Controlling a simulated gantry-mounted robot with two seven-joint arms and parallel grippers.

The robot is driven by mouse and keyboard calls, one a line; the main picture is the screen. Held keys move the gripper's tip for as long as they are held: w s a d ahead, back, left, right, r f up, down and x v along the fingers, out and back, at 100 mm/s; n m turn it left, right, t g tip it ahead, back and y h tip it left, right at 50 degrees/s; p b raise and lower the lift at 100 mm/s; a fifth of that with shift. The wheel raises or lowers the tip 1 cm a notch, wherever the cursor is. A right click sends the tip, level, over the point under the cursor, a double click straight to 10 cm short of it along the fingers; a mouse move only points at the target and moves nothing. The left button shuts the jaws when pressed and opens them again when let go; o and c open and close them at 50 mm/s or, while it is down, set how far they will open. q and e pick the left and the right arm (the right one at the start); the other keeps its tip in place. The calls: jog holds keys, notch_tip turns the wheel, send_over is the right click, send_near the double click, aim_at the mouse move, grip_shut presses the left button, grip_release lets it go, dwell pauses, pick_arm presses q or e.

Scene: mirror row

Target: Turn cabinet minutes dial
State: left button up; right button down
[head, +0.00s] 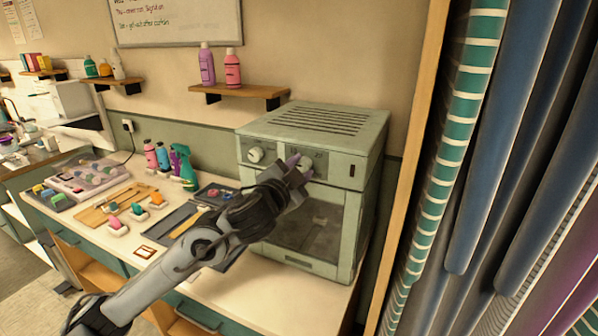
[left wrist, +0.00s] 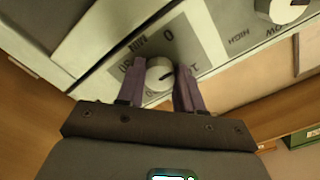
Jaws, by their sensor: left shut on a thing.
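The cabinet (head: 330,136) is a pale green box with a vented top and a glass door, standing on the counter. Its minutes dial (left wrist: 159,75) is a white round knob on a grey scale plate, with "MIN" and "0" readable in the left wrist view. My left gripper (head: 300,168) is at the cabinet's front panel, its purple fingers on either side of the minutes dial and shut on it. The gripper partly hides this dial in the head view. A second white knob (head: 255,155) sits to the left on the panel; it also shows in the left wrist view (left wrist: 285,10). My right gripper is not in view.
A shelf (head: 236,92) with two bottles hangs above. Striped and blue hanging cloths (head: 450,150) stand close on the right.

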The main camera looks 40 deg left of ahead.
pick_arm(q)
jog(key=m+b, duration=0.1)
jog(key=m, duration=0.5)
jog(key=shift+a+r, duration=0.1)
jog(key=m+b, duration=0.1)
jog(key=m, duration=0.3)
jog(key=m+b, duration=0.1)
jog(key=m, duration=0.2)
jog(key=shift+r+m, duration=0.15)
jog(key=shift+m, duration=0.25)
jog(key=m+b, duration=0.2)
jog(key=m, duration=0.4)
jog(key=m+b, duration=0.1)
jog(key=m, duration=0.2)
jog(key=m+b, duration=0.1)
jog(key=m, duration=0.2)
jog(key=shift+d+r+m, duration=0.1)
jog(key=shift+d+m, duration=0.1)
jog(key=shift+m, duration=0.1)
jog(key=o, duration=1)
jog(key=shift+o, duration=0.2)
